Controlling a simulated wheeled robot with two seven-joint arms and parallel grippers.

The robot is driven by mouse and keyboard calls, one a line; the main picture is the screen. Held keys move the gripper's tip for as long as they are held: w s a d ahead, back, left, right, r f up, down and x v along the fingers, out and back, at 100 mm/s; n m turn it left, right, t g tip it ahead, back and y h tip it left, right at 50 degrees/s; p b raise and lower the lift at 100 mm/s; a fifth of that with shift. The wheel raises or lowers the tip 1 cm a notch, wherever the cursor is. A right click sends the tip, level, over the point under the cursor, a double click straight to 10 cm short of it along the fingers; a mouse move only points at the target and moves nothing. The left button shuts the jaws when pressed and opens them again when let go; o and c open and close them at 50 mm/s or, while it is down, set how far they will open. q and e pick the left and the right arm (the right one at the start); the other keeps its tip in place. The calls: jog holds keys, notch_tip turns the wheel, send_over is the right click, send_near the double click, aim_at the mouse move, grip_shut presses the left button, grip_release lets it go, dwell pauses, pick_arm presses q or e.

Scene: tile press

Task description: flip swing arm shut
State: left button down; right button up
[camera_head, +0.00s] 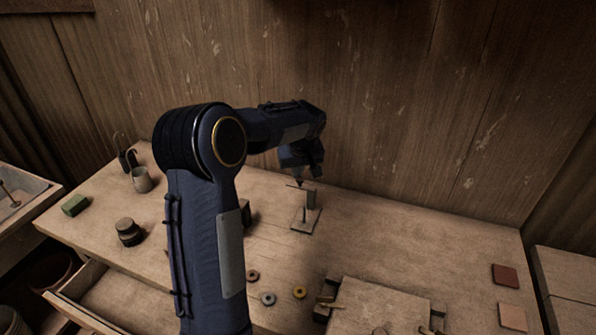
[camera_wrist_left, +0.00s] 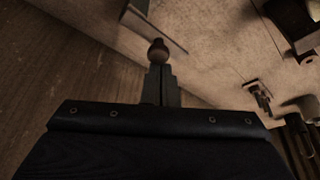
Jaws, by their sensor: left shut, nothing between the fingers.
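A small metal stand with a flat base plate (camera_head: 305,220) and an upright post (camera_head: 311,198) stands near the back of the bench. A thin bar (camera_head: 296,186), which looks like the swing arm, sticks out to the left near the post's top. My left gripper (camera_head: 300,182) is just above it, pointing down; contact cannot be told. In the left wrist view the gripper's fingers (camera_wrist_left: 161,82) are shut with nothing between them. A round knob (camera_wrist_left: 158,52) shows just beyond the tips, with the base plate (camera_wrist_left: 158,30) behind it. My right gripper is not in view.
A pale board (camera_head: 385,310) with clamp-like parts is at the front. A dark jar (camera_head: 129,232), grey cup (camera_head: 142,180) and green block (camera_head: 75,205) are left. Reddish tiles (camera_head: 505,275) are right. A wood wall (camera_head: 400,100) stands behind.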

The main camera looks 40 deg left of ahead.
pick_arm(q)
jog(key=shift+s+n, duration=0.15)
jog(key=shift+n, duration=0.25)
jog(key=shift+s+d+f+n+g+y+b, duration=0.15)
jog(key=shift+s+n+g+b, duration=0.1)
jog(key=shift+n+b, duration=0.3)
jog(key=shift+s+d+r+n+g+y+b, duration=0.15)
jog(key=shift+s+n+g+b, duration=0.15)
jog(key=shift+n, duration=0.35)
jog(key=d+n+g, duration=0.1)
jog(key=n, duration=0.3)
jog(key=s+d+n+g, duration=0.1)
jog(key=n, duration=0.3)
jog(key=s+d+n+g, duration=0.1)
jog(key=n, duration=0.2)
jog(key=shift+s+d+n+g+p, duration=0.2)
jog(key=shift+s+n+g+p, duration=0.1)
jog(key=shift+n+g, duration=0.1)
jog(key=shift+w, duration=0.15)
